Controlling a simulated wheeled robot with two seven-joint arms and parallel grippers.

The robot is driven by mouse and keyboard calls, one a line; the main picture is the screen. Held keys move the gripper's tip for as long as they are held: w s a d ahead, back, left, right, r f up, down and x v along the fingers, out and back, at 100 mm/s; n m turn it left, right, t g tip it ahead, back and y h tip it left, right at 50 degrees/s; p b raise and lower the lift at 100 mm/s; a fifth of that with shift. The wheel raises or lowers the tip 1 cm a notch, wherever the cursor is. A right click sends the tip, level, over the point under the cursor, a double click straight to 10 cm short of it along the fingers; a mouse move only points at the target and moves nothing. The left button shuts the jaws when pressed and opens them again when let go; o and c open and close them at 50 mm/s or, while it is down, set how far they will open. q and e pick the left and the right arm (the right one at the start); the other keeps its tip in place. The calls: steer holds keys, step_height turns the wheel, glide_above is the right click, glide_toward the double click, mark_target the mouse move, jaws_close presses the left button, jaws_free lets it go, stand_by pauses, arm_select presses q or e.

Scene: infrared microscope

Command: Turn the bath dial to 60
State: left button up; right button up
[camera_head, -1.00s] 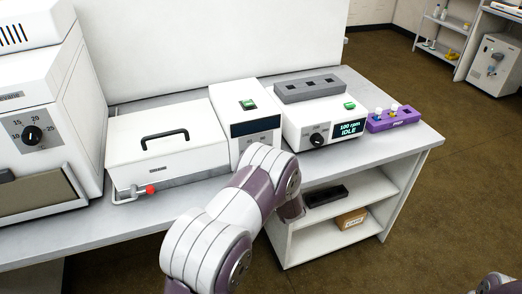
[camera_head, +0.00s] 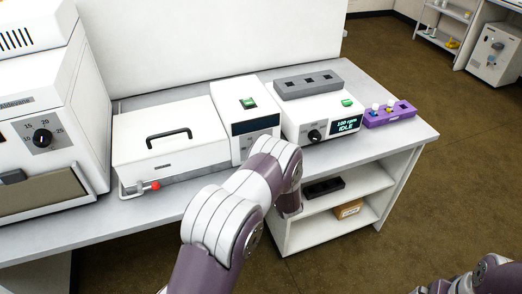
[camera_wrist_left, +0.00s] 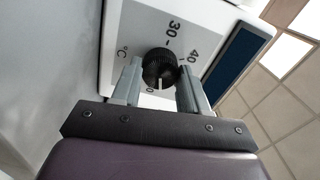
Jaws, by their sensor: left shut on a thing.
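The bath dial (camera_wrist_left: 160,68) is a black ribbed knob on a pale panel in the left wrist view, with "30", "40" and "°C" printed around it. Its white line points toward my gripper's palm. My left gripper (camera_wrist_left: 156,72) is shut on the dial, one finger on each side. In the head view, the bath is a white lidded box (camera_head: 170,168) with a black handle, beside a control box (camera_head: 243,100) with a green switch and dark display (camera_wrist_left: 236,66). My left arm hides the dial there. My right gripper is out of view; only part of that arm shows.
Left of the bath stands a large white instrument (camera_head: 40,80) with its own dial (camera_head: 42,138). To the right are a shaker (camera_head: 318,122) reading "100 rpm IDLE" and a purple rack (camera_head: 390,115). A red-tipped tap (camera_head: 155,186) sticks out at the bath's front.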

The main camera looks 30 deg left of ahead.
arm_select(q)
steer(key=shift+f+m+p, duration=0.1)
steer(key=shift+m+p, duration=0.45)
steer(key=shift+m, duration=1.35)
steer(key=o, duration=1.1)
steer(key=shift+c, duration=0.2)
steer(key=v, duration=1.2)
steer(key=shift+s+d, duration=0.25)
steer(key=shift+s, duration=0.05)
